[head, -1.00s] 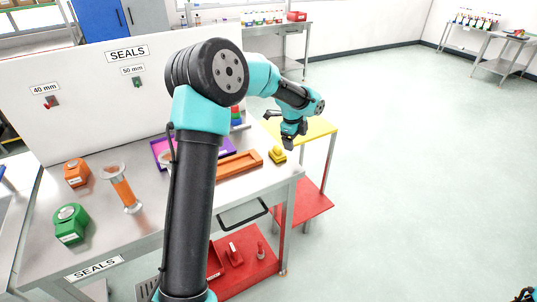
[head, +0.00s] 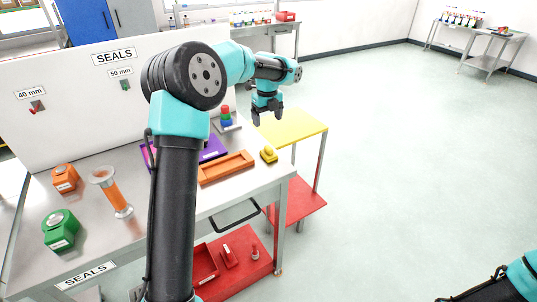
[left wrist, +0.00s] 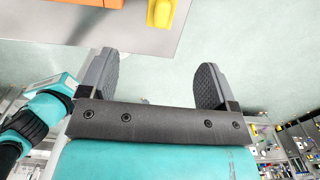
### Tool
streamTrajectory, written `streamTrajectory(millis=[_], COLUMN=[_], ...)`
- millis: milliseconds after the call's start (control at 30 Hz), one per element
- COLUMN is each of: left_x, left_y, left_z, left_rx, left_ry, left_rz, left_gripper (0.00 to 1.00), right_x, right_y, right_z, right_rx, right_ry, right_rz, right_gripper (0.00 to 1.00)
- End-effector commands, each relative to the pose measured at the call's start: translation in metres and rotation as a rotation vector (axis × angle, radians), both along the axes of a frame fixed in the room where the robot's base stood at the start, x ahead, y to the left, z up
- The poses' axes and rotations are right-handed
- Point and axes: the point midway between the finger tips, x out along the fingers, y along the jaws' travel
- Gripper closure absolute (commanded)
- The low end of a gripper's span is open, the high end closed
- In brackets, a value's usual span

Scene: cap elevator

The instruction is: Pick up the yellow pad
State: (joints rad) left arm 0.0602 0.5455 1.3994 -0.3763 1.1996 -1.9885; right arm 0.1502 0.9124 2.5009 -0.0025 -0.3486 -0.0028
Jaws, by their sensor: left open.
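The yellow pad (head: 268,155) sits on the metal table near its right edge, beside the orange tray. It also shows at the top edge of the left wrist view (left wrist: 161,11), partly cut off. My left gripper (head: 267,120) points down with its fingers apart and empty, and appears above the pad in the head view. In the left wrist view my left gripper's two grey fingers (left wrist: 157,70) are spread wide with only floor between them. Part of my right arm shows at the bottom right of the head view, but its gripper does not.
An orange tray (head: 227,167) and a purple tray (head: 213,149) lie left of the pad. Orange (head: 64,178) and green (head: 60,230) blocks and an orange cylinder (head: 115,195) stand further left. A yellow-topped side table (head: 295,126) stands behind. Open floor lies right.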

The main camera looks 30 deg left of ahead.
Motion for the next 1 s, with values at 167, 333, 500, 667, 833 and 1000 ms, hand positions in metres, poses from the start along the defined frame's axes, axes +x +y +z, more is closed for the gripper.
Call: streamTrajectory(millis=[167, 333, 500, 667, 833, 1000], left_x=[-0.001, -0.001, -0.001, 0.0, 0.0, 0.0], left_y=[0.0, 0.0, 0.0, -0.001, -0.001, -0.001], left_z=[-0.032, -0.061, -0.089, -0.104, -0.105, -0.105], left_rx=[-0.001, 0.0, 0.0, 0.0, 0.0, 0.0], left_ry=[0.005, 0.004, 0.004, 0.001, 0.0, 0.0], left_rz=[0.001, 0.001, 0.001, 0.001, 0.001, 0.001], left_gripper=[0.17, 0.17, 0.17, 0.17, 0.17, 0.17], right_x=[0.0, 0.0, 0.0, 0.0, 0.0, 0.0], right_y=[0.0, 0.0, 0.0, 0.0, 0.0, 0.0], right_z=[0.0, 0.0, 0.0, 0.0, 0.0, 0.0], right_rx=[0.0, 0.0, 0.0, 0.0, 0.0, 0.0], right_ry=[0.0, 0.0, 0.0, 0.0, 0.0, 0.0], right_rz=[0.0, 0.0, 0.0, 0.0, 0.0, 0.0], right_gripper=[0.57, 0.57, 0.57, 0.57, 0.57, 0.57])
